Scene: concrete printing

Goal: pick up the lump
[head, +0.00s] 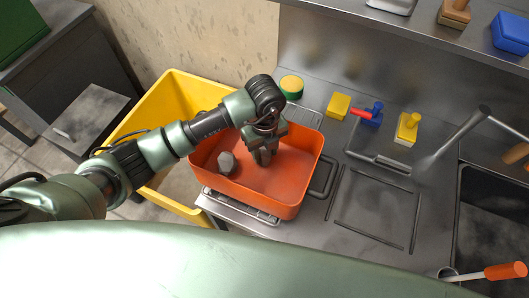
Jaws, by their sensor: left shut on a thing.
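A grey, rough, faceted lump (227,163) lies in the left part of the orange tray (310,178). My left gripper (264,158) points down into the tray, to the right of this lump and apart from it. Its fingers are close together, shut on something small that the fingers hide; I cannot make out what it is. My right gripper is not in view.
A yellow bin (165,103) stands left of the tray. On the steel counter are a green-and-yellow round sponge (291,86), a yellow block (338,105), a blue tool with red handle (370,113) and a yellow-handled brush (407,128). A sink lies far right.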

